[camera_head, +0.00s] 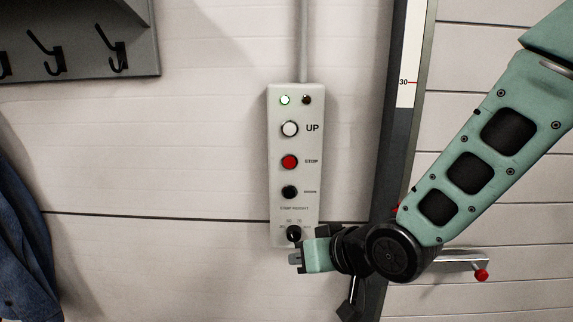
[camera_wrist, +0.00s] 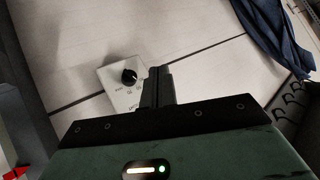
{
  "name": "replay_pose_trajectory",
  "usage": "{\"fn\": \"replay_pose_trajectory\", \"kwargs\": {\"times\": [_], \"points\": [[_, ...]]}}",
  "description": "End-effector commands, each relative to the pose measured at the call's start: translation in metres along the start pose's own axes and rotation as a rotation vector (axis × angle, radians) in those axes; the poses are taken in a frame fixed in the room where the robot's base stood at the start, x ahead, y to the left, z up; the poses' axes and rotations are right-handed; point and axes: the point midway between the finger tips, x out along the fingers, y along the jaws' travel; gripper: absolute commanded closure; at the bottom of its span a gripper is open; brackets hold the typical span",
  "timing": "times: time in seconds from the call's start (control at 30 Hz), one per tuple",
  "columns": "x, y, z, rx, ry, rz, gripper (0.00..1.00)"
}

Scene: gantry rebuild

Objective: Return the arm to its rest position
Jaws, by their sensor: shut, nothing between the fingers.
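My green arm (camera_head: 480,155) reaches in from the upper right of the head view, bent at a black joint. My gripper (camera_head: 296,260) is at the lower end of the control box (camera_head: 275,160), just below its bottom knob (camera_head: 293,233). In the wrist view, the gripper (camera_wrist: 157,72) has its fingers together with nothing between them. The knob (camera_wrist: 129,76) shows there to the left of the fingertips, apart from them in the picture. I cannot tell how far the fingertips are from the box.

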Motion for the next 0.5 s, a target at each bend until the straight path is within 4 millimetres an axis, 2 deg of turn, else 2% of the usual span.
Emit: {"fn": "replay_pose_trajectory", "kwargs": {"times": [0.03, 0.17, 0.3, 0.4, 0.5], "points": [[-0.009, -0.001, 0.017, -0.04, -0.072, 0.031, 1.0], [-0.043, 0.001, 0.064, -0.128, -0.295, 0.112, 1.0], [-0.089, 0.002, 0.112, -0.201, -0.53, 0.17, 1.0], [-0.122, 0.002, 0.14, -0.235, -0.673, 0.19, 1.0], [-0.148, 0.001, 0.16, -0.257, -0.78, 0.197, 1.0]]}}
